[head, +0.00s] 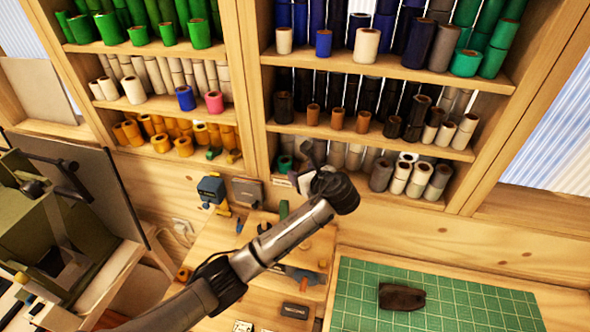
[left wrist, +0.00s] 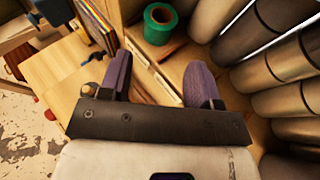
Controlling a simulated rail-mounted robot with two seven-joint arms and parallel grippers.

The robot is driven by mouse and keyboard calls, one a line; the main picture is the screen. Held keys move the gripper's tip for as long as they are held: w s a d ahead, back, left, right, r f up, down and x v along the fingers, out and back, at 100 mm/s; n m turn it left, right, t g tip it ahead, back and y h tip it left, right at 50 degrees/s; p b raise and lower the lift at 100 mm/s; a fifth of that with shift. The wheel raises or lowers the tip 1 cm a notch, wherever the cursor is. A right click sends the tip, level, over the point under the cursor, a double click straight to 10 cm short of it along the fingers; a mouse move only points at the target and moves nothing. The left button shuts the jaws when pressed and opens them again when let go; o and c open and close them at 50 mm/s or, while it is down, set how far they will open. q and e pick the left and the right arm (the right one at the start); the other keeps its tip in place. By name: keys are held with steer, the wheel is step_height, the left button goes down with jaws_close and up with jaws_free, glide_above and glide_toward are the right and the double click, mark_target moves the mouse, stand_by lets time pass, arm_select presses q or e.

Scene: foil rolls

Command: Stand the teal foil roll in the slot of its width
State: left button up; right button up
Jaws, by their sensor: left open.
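A teal foil roll (left wrist: 158,36) with a hollow brown core stands upright on a wooden shelf in the left wrist view. It also shows in the head view (head: 285,163) at the left end of the lowest right shelf. My left gripper (left wrist: 160,82) is open, with nothing between its two purple fingers. The roll lies beyond the fingertips and apart from them. In the head view my left gripper (head: 308,163) is in front of that shelf, partly hidden by my wrist. The slot of the roll's width cannot be made out. My right gripper is not in view.
Grey rolls (left wrist: 265,68) stand close to the right finger. More teal rolls (head: 466,62) stand on the upper right shelf. A green cutting mat (head: 450,308) with a dark object (head: 402,297) lies at lower right. Tools lie on the bench below my arm.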

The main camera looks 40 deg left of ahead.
arm_select(q)
steer(key=shift+v, duration=1.75)
steer(key=d+r+n+t+h, duration=0.6)
steer(key=d+r+n, duration=0.15)
steer(key=n, duration=0.85)
steer(key=s+d+n+t+h+p, duration=0.1)
steer(key=s+d+n+h, duration=0.2)
steer(key=s+h, duration=0.15)
steer(key=s+f+g+p, duration=0.2)
steer(key=s+f, duration=0.4)
steer(key=s, duration=0.5)
steer(key=s+a+f+n+g+h+p, duration=0.1)
steer(key=s+f+g+p, duration=0.2)
steer(key=s+f, duration=0.4)
steer(key=s+f+g+h+p, duration=0.1)
steer(key=s+f+g+p, duration=0.2)
steer(key=s, duration=1.3)
step_height(320, 180, down, 3)
steer(key=shift+s+a+f+p, duration=0.2)
steer(key=shift+s+f+p, duration=0.05)
steer(key=shift+p, duration=0.1)
